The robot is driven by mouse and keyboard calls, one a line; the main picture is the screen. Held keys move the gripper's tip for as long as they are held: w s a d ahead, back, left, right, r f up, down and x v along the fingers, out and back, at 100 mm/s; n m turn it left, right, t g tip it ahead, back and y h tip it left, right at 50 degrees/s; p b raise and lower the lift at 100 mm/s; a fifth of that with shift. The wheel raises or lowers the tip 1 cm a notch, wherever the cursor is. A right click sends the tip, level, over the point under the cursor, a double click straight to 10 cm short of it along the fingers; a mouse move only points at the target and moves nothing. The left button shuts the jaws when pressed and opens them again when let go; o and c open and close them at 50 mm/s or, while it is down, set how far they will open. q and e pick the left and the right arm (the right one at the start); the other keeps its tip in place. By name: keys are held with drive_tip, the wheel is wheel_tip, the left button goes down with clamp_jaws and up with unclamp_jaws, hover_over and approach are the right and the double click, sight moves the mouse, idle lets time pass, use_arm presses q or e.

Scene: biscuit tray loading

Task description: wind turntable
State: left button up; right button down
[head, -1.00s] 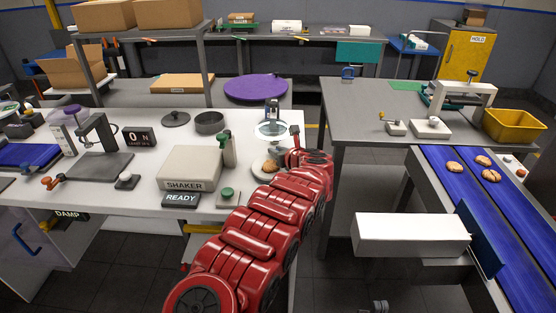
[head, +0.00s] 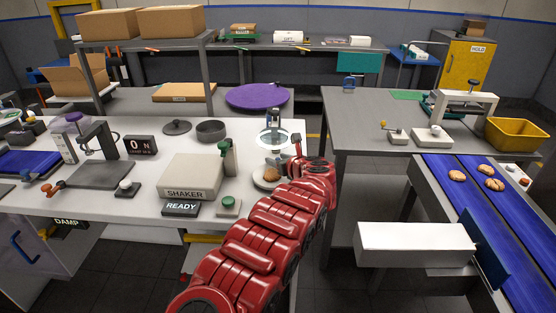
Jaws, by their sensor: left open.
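A small round pale plate (head: 261,184), apparently the turntable, sits near the right end of the white bench. A brown biscuit (head: 272,173) lies on it. A white ring (head: 272,139) on a grey stand is just above and behind the plate. My left gripper (head: 297,158), at the end of my red arm, is open at the plate's right side. The wrist hides the plate's right edge and most of the fingers, so contact cannot be told. My right gripper is not in view.
The shaker box (head: 190,178), a READY sign (head: 181,209) and a green button (head: 228,202) stand left of the plate. A purple disc (head: 257,96) lies on the bench behind. A blue conveyor (head: 470,210) with biscuits runs at the right. A floor gap separates the benches.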

use_arm(q)
drive_tip(key=shift+s+d+r, duration=0.3)
drive_tip(key=shift+s+d, duration=0.15)
drive_tip(key=shift+s, duration=0.05)
drive_tip(key=p+v, duration=1.4)
drive_tip(key=v, duration=0.2)
drive_tip(key=shift+f, duration=0.15)
